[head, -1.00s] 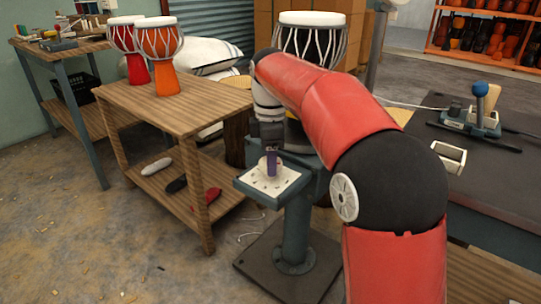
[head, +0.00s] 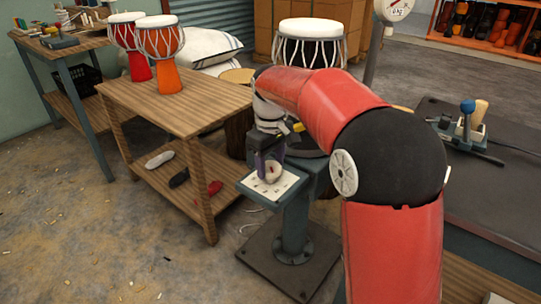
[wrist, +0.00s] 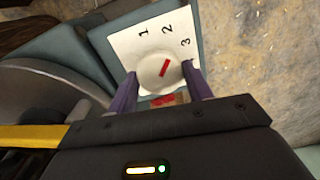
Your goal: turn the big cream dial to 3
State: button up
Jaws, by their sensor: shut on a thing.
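The big cream dial (wrist: 152,84) sits on a white plate (wrist: 125,46) printed 1, 2 and 3. In the head view the dial (head: 273,174) shows partly beside a purple finger, on the plate (head: 288,184) atop a blue-grey pedestal. A small red patch shows between the fingers below the dial; I cannot tell what it is.
A wooden table (head: 205,97) with two goblet drums stands to the left, with several small objects on its lower shelf. A drum (head: 311,42) stands behind the pedestal. A dark bench (head: 472,195) with a blue-knobbed lever device is at the right.

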aim_at(271, 167)
jog(key=m+p, duration=0.2)
jog(key=m, duration=0.3)
jog(key=shift+m, duration=0.3)
jog(key=shift+p, duration=0.3)
jog(key=o, duration=1)
notch_tip(271, 167, up, 8)
jog(key=shift+f+p, duration=0.1)
jog(key=shift+p, duration=0.25)
